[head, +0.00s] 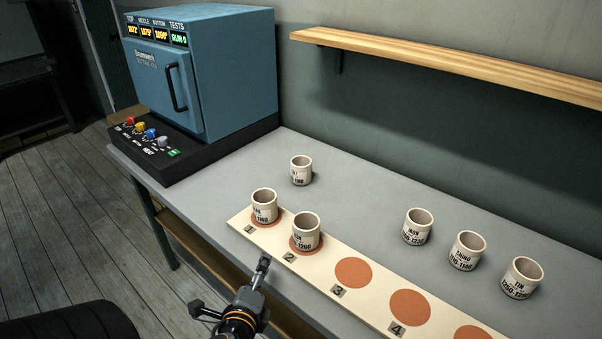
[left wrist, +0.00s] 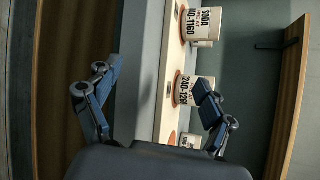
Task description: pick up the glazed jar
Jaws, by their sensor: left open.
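Several white jars with dark printed labels stand upright; I cannot tell which one is the glazed jar. The SODA jar (head: 264,205) stands on circle 1 of a cream board (head: 322,276). A jar marked 1260 (head: 305,232) stands on circle 2. Another jar (head: 301,170) stands behind the board. The IRON jar (head: 417,228), SHINO jar (head: 467,251) and TIN jar (head: 522,279) stand at right. My left gripper (head: 229,287) is open and empty, in front of the table edge, apart from the jars. The left wrist view shows its spread fingers (left wrist: 157,80), with jars beyond. My right gripper is out of view.
A blue kiln (head: 205,80) with a black control base stands at the table's left end. A wooden shelf (head: 450,62) runs along the wall above the table. Circles 3 (head: 353,272) and 4 (head: 410,307) are empty. The grey tabletop (head: 355,200) is clear between the jars.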

